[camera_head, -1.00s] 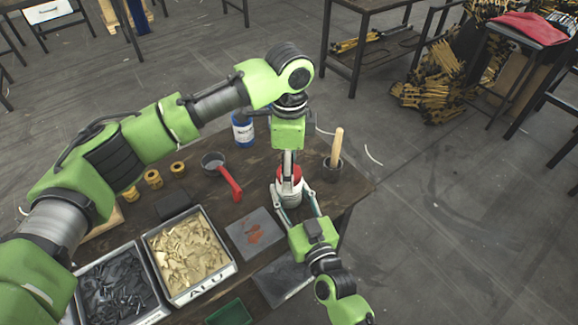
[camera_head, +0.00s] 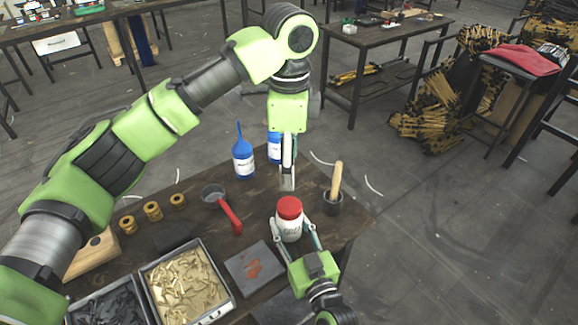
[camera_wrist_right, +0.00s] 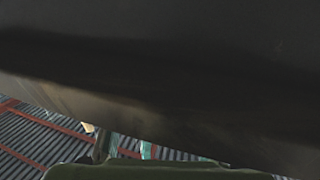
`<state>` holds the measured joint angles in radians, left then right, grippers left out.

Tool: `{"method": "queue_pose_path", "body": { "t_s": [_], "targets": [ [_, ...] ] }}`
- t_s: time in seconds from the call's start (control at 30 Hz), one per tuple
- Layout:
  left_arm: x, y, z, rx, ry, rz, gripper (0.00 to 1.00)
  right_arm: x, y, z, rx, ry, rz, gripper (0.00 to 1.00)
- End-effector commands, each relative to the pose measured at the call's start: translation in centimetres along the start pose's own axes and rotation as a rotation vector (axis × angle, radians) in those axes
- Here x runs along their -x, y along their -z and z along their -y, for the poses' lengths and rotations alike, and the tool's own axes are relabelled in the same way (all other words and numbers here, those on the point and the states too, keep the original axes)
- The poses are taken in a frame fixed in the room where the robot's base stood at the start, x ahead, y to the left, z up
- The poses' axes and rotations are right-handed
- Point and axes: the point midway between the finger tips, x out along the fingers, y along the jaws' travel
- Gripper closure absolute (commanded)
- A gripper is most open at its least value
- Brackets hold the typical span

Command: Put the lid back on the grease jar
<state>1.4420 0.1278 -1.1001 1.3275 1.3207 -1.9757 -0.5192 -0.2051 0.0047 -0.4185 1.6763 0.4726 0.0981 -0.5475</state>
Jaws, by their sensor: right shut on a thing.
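The white grease jar (camera_head: 289,230) stands upright at the front right of the dark table. The red lid (camera_head: 289,207) sits on top of its mouth and looks level. My right gripper (camera_head: 292,236) reaches in from the front, shut around the jar's body with a finger on each side. My left gripper (camera_head: 287,184) points down above and behind the jar, apart from the lid. Its fingers overlap edge-on, so their opening is unclear, and nothing shows in them. The right wrist view is mostly a dark close surface and does not show the jar clearly.
A stained grey plate (camera_head: 252,270) and parts bins (camera_head: 216,312) are in front.

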Motion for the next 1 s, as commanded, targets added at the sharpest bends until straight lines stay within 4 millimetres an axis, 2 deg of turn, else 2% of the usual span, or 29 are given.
{"method": "queue_pose_path", "body": {
  "t_s": [0.1, 0.13, 0.2, 0.5, 0.63, 0.77, 1.0],
  "targets": [
    [0.0, 0.0, 0.0, 0.0, 0.0, 0.0, 0.43, 0.0, 0.1, 0.0, 0.0, 0.0, -0.001, 1.0],
    [0.0, 0.0, 0.0, 0.0, 0.0, 0.0, 0.43, 0.0, 0.1, 0.0, 0.0, 0.0, -0.001, 0.51],
    [0.0, 0.0, 0.0, 0.0, 0.0, 0.0, 0.43, 0.0, 0.1, 0.0, 0.0, 0.0, -0.001, 0.39],
    [-0.1, 0.0, 0.0, 0.0, 0.0, 0.0, 0.43, 0.0, 0.0, 0.0, 0.0, 0.0, 0.0, 0.39],
    [-0.1, 0.0, 0.0, 0.0, 0.0, 0.0, 0.43, 0.8, 0.0, 0.0, 0.0, 0.0, 0.0, 0.39],
    [-0.1, 0.0, 0.0, 0.0, 0.0, 0.0, 0.43, 2.9, -0.2, 0.0, -0.001, 0.001, 0.004, 0.39],
    [-0.1, 0.0, 0.0, 0.0, 0.0, 0.0, 0.43, 8.0, -0.1, 0.0, 0.0, 0.001, 0.003, 0.39]
  ]
}}
